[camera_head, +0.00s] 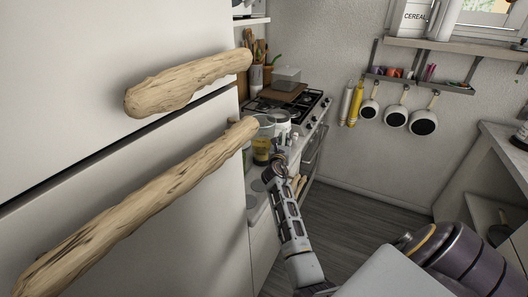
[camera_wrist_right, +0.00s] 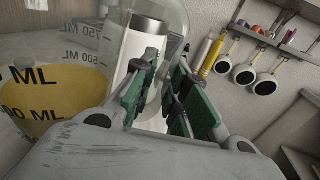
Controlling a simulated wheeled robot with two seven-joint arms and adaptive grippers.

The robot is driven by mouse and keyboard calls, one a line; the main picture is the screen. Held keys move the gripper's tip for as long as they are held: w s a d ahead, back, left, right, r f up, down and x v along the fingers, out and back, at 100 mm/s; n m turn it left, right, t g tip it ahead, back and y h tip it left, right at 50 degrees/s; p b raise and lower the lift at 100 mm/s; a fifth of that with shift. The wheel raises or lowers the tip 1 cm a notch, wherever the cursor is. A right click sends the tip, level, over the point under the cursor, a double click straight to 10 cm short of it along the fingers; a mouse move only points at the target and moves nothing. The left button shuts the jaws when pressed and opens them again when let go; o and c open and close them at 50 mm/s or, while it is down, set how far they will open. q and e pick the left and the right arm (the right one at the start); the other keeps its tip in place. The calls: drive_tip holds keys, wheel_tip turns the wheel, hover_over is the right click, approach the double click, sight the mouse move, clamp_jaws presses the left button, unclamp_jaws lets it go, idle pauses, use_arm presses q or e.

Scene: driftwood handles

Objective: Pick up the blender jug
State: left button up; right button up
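A clear jug with a rounded outline, which looks like the blender jug (camera_wrist_right: 123,47), stands just ahead of my right gripper (camera_wrist_right: 160,92) in the right wrist view. A white cylinder with a dark top shows through or behind it. The green-padded fingers are apart, with a gap between them, at the jug's near side. I cannot tell whether they touch it. In the head view my right gripper (camera_head: 272,166) is at the counter, low in front of the jug (camera_head: 280,121), partly hiding that area. My left gripper is not in view.
A measuring cup with yellow contents (camera_wrist_right: 45,95) stands close on the left; it also shows in the head view (camera_head: 262,150). The stove (camera_head: 303,103) is behind. A white cabinet with driftwood handles (camera_head: 150,205) fills the left. Pans (camera_head: 396,116) hang on the wall.

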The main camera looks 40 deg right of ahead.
sight(284, 129)
clamp_jaws()
drive_tip(key=shift+r, duration=0.2)
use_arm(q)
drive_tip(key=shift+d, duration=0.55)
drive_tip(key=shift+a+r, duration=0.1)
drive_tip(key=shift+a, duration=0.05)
use_arm(e)
drive_tip(key=shift+r, duration=0.2)
drive_tip(key=shift+r, duration=0.5)
drive_tip(key=shift+r+p, duration=0.75)
drive_tip(key=shift+r, duration=1.45)
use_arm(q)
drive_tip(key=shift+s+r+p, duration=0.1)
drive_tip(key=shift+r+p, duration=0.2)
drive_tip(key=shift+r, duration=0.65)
use_arm(e)
drive_tip(key=shift+r, duration=2.1)
